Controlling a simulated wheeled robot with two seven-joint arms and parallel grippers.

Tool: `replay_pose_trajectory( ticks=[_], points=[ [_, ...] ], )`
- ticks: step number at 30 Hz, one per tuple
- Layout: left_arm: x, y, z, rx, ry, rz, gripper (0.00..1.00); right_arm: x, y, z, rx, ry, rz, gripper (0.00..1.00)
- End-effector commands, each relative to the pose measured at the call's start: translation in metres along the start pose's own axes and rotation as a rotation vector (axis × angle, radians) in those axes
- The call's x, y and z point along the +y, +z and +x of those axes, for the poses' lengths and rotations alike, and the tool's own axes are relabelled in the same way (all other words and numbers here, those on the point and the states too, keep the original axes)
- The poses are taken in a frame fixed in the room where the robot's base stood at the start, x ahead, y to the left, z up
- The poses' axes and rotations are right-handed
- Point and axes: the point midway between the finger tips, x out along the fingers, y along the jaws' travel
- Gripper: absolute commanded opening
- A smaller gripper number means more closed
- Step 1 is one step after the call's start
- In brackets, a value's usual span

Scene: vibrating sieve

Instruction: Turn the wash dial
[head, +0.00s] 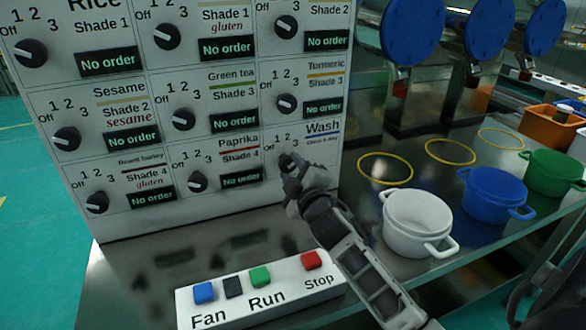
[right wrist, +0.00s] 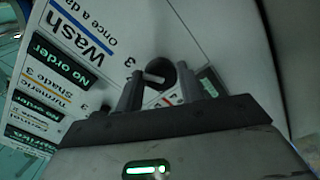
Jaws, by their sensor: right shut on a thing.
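The wash dial (head: 286,160) is a black knob below the "Wash" label with a blue line, at the lower right of the white dial panel. My right gripper (head: 292,172) reaches up to it and covers most of it in the head view. In the right wrist view, the black dial (right wrist: 184,77) with its white pointer mark sits between the two fingers of my right gripper (right wrist: 168,88), which is shut on it. The dial's exact setting is hard to read. My left gripper is not in view.
The paprika dial (head: 197,181) and turmeric dial (head: 287,103) are close by. A button box (head: 256,296) with Fan, Run and Stop buttons lies in front of the panel. A white pot (head: 417,222), a blue pot (head: 495,194) and a green pot (head: 553,172) stand to the right.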

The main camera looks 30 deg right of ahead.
Motion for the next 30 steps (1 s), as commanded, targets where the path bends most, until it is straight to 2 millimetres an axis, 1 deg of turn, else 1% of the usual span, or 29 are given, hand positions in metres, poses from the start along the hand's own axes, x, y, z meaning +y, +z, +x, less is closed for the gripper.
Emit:
replay_pose_trajectory(
  ticks=[6,19,20,21,22,30],
  points=[
    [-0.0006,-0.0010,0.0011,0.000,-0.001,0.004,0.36,-0.0008,0.0005,-0.0001,-0.002,-0.002,0.043,0.15],
    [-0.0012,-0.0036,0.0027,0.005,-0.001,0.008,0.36,-0.0011,0.0005,-0.0001,-0.001,-0.002,0.050,0.15],
    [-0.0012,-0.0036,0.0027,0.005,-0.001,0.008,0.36,-0.0011,0.0004,-0.0001,-0.001,-0.002,0.049,0.46],
    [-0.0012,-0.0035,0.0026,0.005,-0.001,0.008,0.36,-0.0010,0.0005,-0.0001,-0.001,-0.002,0.049,0.57],
    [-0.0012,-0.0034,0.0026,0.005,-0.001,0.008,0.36,-0.0010,0.0004,-0.0001,-0.001,-0.002,0.049,0.59],
    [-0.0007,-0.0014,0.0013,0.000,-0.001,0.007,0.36,-0.0007,0.0002,-0.0008,0.000,-0.001,0.047,0.59]
  ],
)
